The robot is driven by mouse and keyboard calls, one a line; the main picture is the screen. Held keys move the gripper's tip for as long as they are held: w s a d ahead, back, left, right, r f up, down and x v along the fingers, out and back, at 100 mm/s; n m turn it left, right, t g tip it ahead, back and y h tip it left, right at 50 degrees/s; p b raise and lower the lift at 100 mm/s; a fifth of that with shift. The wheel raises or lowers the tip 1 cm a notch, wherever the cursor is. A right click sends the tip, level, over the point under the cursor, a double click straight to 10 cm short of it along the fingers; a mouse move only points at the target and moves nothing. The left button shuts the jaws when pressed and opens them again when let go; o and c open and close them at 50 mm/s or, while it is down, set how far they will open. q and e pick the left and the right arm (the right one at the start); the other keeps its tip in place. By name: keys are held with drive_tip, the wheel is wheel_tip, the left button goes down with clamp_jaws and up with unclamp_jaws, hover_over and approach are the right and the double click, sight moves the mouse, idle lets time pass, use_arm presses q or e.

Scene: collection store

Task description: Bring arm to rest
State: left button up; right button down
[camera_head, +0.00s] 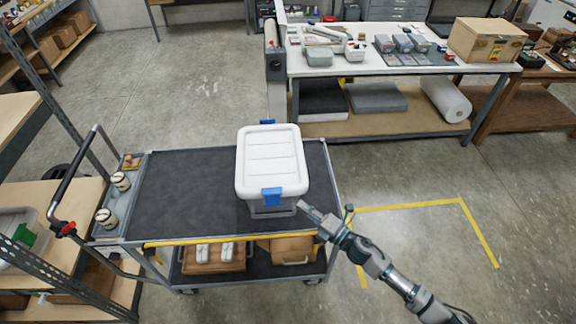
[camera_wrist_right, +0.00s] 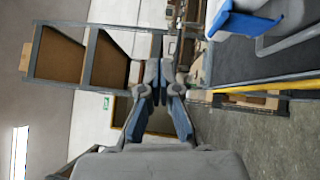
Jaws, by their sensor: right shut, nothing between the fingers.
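My right gripper (camera_head: 309,211) is at the front right of the cart in the head view, close to the lower right corner of a white lidded box. In the right wrist view its two fingers (camera_wrist_right: 160,75) are together with nothing between them. The white box (camera_head: 269,160) stands upright on the cart's dark top, with a blue latch (camera_head: 271,197) on its front side. The blue latch also shows at the upper right of the right wrist view (camera_wrist_right: 240,24). I cannot tell whether gripper and box touch. My left gripper is not in view.
The cart (camera_head: 185,195) has a handle at left, jars in a side tray and boxes on its lower shelf. A workbench (camera_head: 345,70) with tools stands behind at right. Shelving (camera_head: 60,215) is close on the left. Yellow-taped floor (camera_head: 425,235) at right is clear.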

drive_tip(key=s+d+f+m+h, duration=0.35)
drive_tip(key=f+m+h, duration=0.2)
drive_tip(key=m, duration=0.35)
drive_tip(key=s+d+f+m+h, duration=0.3)
drive_tip(key=s+f+m+h, duration=0.15)
drive_tip(key=m+h, duration=0.35)
drive_tip(key=s+d+f+m+g, duration=0.2)
drive_tip(key=s+f+m+g, duration=0.25)
drive_tip(key=s, duration=0.55)
drive_tip(key=s+d+f+m+g, duration=0.2)
drive_tip(key=s+f+m+g, duration=0.3)
drive_tip(key=s, duration=0.6)
wheel_tip(320, 180, down, 29)
drive_tip(key=s+g+b, duration=0.2)
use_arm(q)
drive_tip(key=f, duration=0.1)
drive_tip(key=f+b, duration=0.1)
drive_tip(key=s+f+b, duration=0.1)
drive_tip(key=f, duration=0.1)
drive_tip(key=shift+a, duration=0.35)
use_arm(e)
drive_tip(key=s+d+f, duration=0.3)
drive_tip(key=s+f, duration=1.3)
drive_tip(key=shift+s+d+g, duration=0.15)
drive_tip(key=shift+s+g, duration=0.15)
drive_tip(key=shift+g, duration=0.15)
drive_tip(key=shift+n+h, duration=0.25)
